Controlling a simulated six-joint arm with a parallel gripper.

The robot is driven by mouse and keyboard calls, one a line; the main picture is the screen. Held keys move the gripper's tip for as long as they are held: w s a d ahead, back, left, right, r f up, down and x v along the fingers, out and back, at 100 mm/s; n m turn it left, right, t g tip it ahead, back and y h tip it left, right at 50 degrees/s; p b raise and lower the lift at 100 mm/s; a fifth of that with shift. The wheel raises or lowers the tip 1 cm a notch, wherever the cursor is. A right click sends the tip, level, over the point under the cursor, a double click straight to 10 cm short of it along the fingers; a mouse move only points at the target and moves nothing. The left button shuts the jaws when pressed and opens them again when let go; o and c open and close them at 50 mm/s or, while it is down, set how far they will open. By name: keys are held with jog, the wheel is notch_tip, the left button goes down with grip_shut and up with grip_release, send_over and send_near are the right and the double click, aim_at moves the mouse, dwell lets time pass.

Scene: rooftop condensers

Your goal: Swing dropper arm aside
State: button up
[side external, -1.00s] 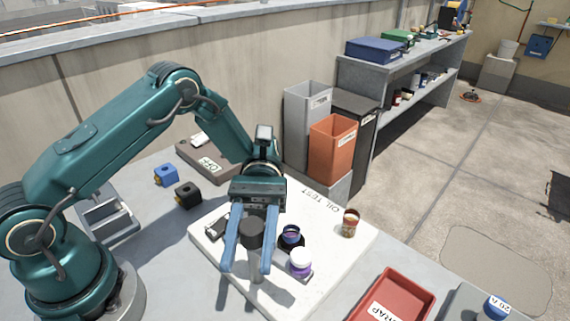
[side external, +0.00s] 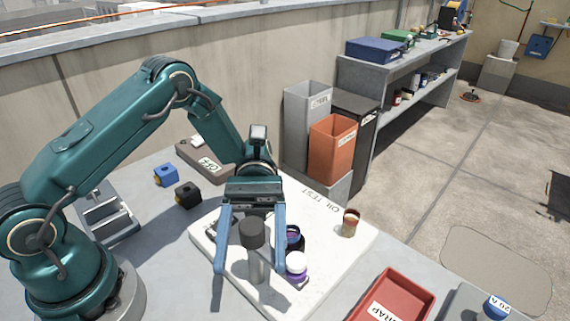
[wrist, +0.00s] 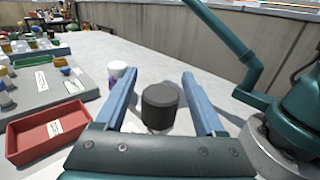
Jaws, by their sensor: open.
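A grey upright post (side external: 258,267) with a dark cylindrical cap (side external: 252,232) stands on the white board (side external: 315,275) marked "OIL TEST". I cannot make out a separate dropper arm. My gripper (side external: 250,268) is open, with one blue finger on each side of the post and cap. In the wrist view the dark cap (wrist: 160,100) shows between the fingertips with gaps on both sides. A purple vial with a white lid (side external: 296,262) and a dark jar (side external: 297,236) stand just right of the right finger, which partly hides the jar.
A small amber-and-red jar (side external: 350,222) stands on the board's right. A red tray (side external: 392,300) lies at front right. Blue (side external: 166,175) and black (side external: 187,195) blocks sit left of the board. Bins (side external: 332,147) stand behind.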

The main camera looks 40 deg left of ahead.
jog(key=n+t+h, duration=0.2)
jog(key=t, duration=0.1)
jog(key=n+t+h, duration=0.1)
jog(key=shift+w+d+n+t, duration=0.25)
jog(key=shift+w+n+t, duration=0.05)
jog(key=shift+w+t, duration=0.1)
jog(key=v, duration=0.5)
jog(key=shift+f, duration=0.1)
jog(key=s+d+r+m+g+y, duration=0.2)
jog(key=m, duration=0.1)
jog(key=shift+d+r+y, duration=0.15)
jog(key=shift+d+y, duration=0.2)
jog(key=shift+y, duration=0.05)
jog(key=s+m+y, duration=0.3)
jog(key=m+y, duration=0.2)
notch_tip(320, 180, up, 5)
jog(key=m+t+y, duration=0.8)
jog(key=t+y, duration=0.1)
jog(key=t, duration=0.2)
send_over(249, 220)
jog(key=s+a, duration=0.1)
jog(key=a, duration=0.2)
jog(key=w+a+r+m+t+y, duration=0.1)
jog(key=w+a+r+m+t, duration=0.1)
jog(key=w+r+t, duration=0.5)
jog(key=shift+r+t, duration=0.4)
